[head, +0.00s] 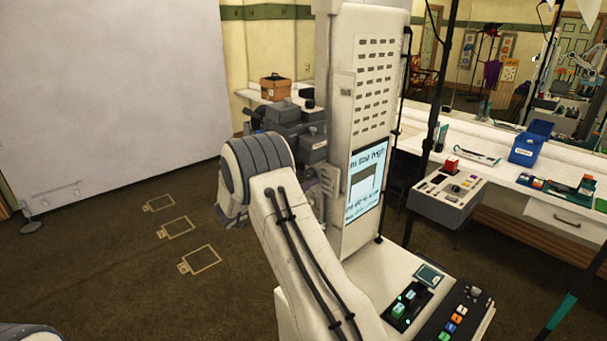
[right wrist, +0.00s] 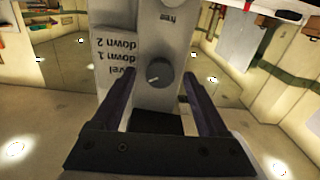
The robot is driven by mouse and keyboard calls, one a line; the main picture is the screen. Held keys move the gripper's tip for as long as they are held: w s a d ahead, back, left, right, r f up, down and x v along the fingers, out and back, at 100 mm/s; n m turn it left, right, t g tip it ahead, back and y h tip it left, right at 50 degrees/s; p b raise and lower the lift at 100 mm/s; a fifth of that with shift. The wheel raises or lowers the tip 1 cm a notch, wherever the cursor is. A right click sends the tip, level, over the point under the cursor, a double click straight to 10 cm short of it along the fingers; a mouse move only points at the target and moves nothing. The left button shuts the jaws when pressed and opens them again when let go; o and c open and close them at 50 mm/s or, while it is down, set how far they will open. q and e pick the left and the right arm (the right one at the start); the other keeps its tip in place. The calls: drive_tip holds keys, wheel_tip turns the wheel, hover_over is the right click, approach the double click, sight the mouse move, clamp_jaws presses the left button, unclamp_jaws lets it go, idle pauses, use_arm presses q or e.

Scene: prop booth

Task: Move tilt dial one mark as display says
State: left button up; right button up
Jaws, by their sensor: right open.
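The tilt dial (right wrist: 159,74) is a round dark knob on a pale panel in the right wrist view. Its white pointer line points left and slightly down in that picture. Upside-down labels beside it read level, down 1 and down 2. My right gripper (right wrist: 159,80) is open, its two dark fingers on either side of the dial with gaps, and holds nothing. The display (head: 365,188) is a lit blue screen on the white booth; it shows a dark shape and text that includes "high". The dial is not discernible in the head view. My left gripper is out of view.
The white booth (head: 372,45) stands upright in the middle. A control deck (head: 445,305) with coloured buttons lies at its foot. A grey button box (head: 448,196) and a white counter (head: 490,165) are to the right. Open floor (head: 110,280) with taped outlines lies to the left.

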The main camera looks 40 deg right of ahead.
drive_tip(key=shift+d, duration=0.55)
drive_tip(key=shift+c, duration=0.4)
clamp_jaws()
drive_tip(key=m+b, duration=0.1)
drive_tip(key=b, duration=0.1)
drive_tip(key=m+b, duration=0.2)
drive_tip(key=b, duration=0.1)
drive_tip(key=shift+f, duration=0.3)
drive_tip(key=shift+w+r+m+b, duration=0.1)
drive_tip(key=shift+r+m+b, duration=0.15)
drive_tip(key=shift+m+b, duration=0.25)
drive_tip(key=shift+o, duration=0.4)
unclamp_jaws()
